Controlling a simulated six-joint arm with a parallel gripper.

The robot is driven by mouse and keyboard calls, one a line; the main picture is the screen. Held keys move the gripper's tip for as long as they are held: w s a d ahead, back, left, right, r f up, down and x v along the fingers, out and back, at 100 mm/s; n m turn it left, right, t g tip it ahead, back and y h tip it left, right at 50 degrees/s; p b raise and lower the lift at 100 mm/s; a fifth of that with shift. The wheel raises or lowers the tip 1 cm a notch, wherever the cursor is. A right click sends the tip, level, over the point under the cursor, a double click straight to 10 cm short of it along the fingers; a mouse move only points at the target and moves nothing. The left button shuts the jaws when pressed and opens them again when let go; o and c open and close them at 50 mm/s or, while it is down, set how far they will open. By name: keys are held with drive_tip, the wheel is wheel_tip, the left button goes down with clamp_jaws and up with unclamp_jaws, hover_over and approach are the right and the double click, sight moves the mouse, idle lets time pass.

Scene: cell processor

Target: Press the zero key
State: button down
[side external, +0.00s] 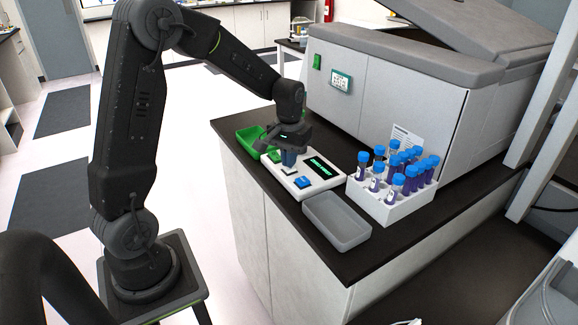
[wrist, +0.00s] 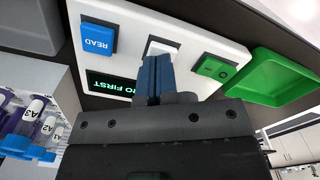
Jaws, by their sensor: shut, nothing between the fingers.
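The white key panel (side external: 322,185) lies on the dark bench top and also shows in the wrist view (wrist: 200,30). It has a blue READ key (wrist: 98,40), a white key (wrist: 162,47) in the middle and a green key (wrist: 215,67) with a round mark. Its dark display (wrist: 115,82) shows green text, of which "O FIRST" is readable. My gripper (wrist: 152,62) is shut and empty, its blue fingertips over the middle of the panel at the white key. The fingers hide part of that key and any label; I cannot tell whether they touch it.
A green tray (side external: 247,148) stands left of the panel and a grey tray (side external: 336,222) in front right. A white rack (side external: 392,207) of blue-capped tubes is to the right. A large grey machine (side external: 385,95) stands behind.

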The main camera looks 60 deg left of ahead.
drive_tip(key=shift+f, duration=0.4)
idle(0.3)
drive_tip(key=shift+r, duration=0.9)
drive_tip(key=shift+r, duration=2.5)
drive_tip(key=s+d+r+m+t, duration=0.2)
drive_tip(key=s+d+r+m, duration=0.1)
drive_tip(key=s+d, duration=0.4)
drive_tip(key=s+d+r+m+t, duration=0.3)
drive_tip(key=s+d, duration=0.5)
drive_tip(key=s, duration=0.3)
drive_tip(key=shift+s+r+t, duration=0.15)
drive_tip(key=shift+r+t, duration=0.15)
drive_tip(key=shift+r, duration=0.25)
